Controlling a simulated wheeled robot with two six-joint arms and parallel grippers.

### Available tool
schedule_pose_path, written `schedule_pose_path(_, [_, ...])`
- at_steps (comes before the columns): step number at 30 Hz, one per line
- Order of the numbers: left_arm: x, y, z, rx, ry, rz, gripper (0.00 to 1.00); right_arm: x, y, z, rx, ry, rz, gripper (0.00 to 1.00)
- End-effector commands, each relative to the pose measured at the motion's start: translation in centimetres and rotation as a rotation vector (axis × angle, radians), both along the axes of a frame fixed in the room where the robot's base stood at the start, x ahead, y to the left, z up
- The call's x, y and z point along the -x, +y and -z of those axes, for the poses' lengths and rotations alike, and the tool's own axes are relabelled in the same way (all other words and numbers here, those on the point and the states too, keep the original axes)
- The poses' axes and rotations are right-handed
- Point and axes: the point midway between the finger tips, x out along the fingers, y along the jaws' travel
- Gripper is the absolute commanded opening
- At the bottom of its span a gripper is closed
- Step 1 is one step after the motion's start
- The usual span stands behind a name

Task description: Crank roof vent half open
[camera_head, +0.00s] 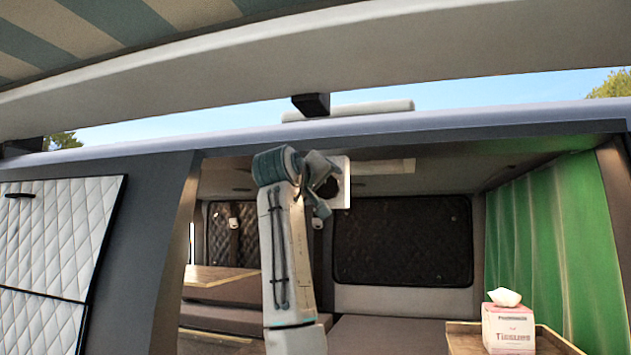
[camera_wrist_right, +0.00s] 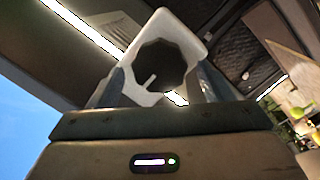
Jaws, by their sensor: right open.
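A white squarish plate (camera_head: 342,183) with a dark round part (camera_head: 327,187) shows under the van ceiling, partly hidden behind my right gripper (camera_head: 318,188). In the right wrist view the white plate (camera_wrist_right: 181,27) surrounds a dark, many-sided round part (camera_wrist_right: 163,66) with a short pale peg (camera_wrist_right: 150,80) on it. My right gripper (camera_wrist_right: 161,88) is open, with one finger on each side of the dark part. I cannot tell whether the fingers touch it. A pale low cover (camera_head: 355,108) lies on the roof outside. My left gripper is out of view.
A green curtain (camera_head: 550,235) hangs at the right. A tissue box (camera_head: 508,328) stands on a wooden tray (camera_head: 555,342) at the lower right. A quilted panel (camera_head: 55,235) is at the left.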

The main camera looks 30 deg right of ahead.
Motion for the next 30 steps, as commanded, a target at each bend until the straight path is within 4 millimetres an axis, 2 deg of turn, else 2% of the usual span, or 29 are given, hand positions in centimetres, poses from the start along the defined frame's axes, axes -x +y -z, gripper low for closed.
schedule_pose_path(1, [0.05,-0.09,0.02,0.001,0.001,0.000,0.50,-0.01,0.05,0.01,0.000,0.000,0.000,0.71])
schedule_pose_path(6, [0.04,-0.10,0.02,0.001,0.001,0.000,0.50,-0.02,0.12,-0.02,0.001,0.000,-0.001,0.38])
schedule_pose_path(8, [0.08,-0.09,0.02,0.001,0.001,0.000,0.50,-0.04,0.11,-0.01,0.000,0.000,0.000,0.29])
schedule_pose_path(20, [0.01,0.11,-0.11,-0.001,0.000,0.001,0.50,-0.06,0.06,-0.11,-0.043,-0.052,0.001,0.29])
schedule_pose_path(30, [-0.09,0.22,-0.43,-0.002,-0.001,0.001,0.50,0.05,0.03,-0.34,-0.212,-0.251,-0.002,0.29])
